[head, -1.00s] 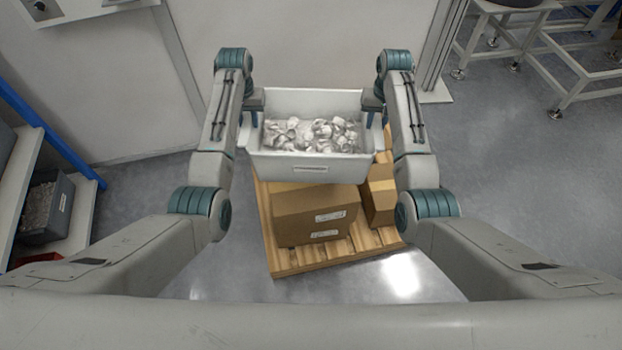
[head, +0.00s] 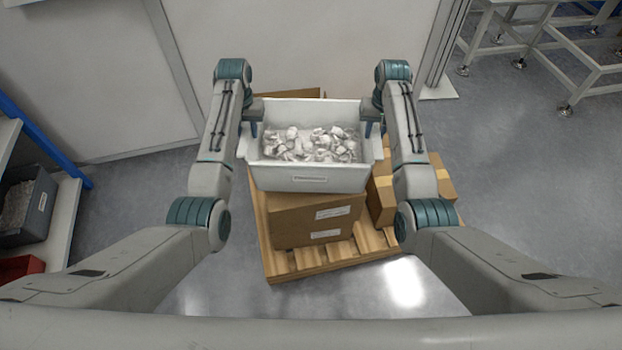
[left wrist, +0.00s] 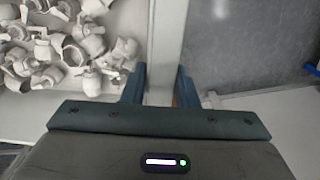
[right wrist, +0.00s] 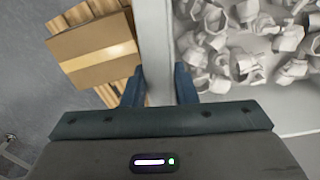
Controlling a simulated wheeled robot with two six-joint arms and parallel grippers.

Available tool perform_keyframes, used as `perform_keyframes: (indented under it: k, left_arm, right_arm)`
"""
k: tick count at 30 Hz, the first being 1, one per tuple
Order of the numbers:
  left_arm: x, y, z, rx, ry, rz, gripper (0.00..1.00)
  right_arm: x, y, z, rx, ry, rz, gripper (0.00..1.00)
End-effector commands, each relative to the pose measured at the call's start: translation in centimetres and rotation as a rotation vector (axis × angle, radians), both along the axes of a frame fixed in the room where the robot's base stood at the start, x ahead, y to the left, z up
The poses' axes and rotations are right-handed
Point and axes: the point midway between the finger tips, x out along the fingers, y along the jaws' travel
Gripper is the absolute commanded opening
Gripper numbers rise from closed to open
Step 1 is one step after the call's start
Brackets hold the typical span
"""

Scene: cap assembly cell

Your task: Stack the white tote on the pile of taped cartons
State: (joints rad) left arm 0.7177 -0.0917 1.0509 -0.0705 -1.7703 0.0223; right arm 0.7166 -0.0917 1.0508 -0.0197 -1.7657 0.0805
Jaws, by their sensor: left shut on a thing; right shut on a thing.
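The white tote (head: 310,180), filled with pale caps, is held between my two arms. My left gripper (head: 254,130) is shut on its left wall; the left wrist view shows the fingers (left wrist: 160,88) on either side of the rim. My right gripper (head: 368,128) is shut on its right wall, with the fingers (right wrist: 160,88) astride the rim in the right wrist view. The tote appears level, over the taped cartons. A front carton (head: 318,222) with white labels shows below it; whether they touch is hidden. Another taped carton (right wrist: 98,52) stands to the right.
The cartons stand on a wooden pallet (head: 300,264). A wall panel (head: 300,50) rises behind. A shelf with a grey bin (head: 28,205) is at the left, and metal frames (head: 540,60) are at the back right. Grey floor is clear on the right.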

Motion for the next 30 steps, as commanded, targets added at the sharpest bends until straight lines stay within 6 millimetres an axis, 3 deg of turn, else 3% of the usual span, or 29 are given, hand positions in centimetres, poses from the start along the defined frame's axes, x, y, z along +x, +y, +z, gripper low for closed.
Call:
perform_keyframes:
  k: [19, 30]
  left_arm:
    - [0.0, 0.0, -0.6, 0.0, -0.001, 0.0, 0.0]
    - [0.0, 0.0, -2.0, 0.001, -0.001, 0.0, 0.0]
  right_arm:
    - [0.2, 0.1, -0.4, 0.002, -0.005, 0.001, 0.0]
    - [0.1, 0.1, -1.8, 0.002, -0.005, 0.001, 0.0]
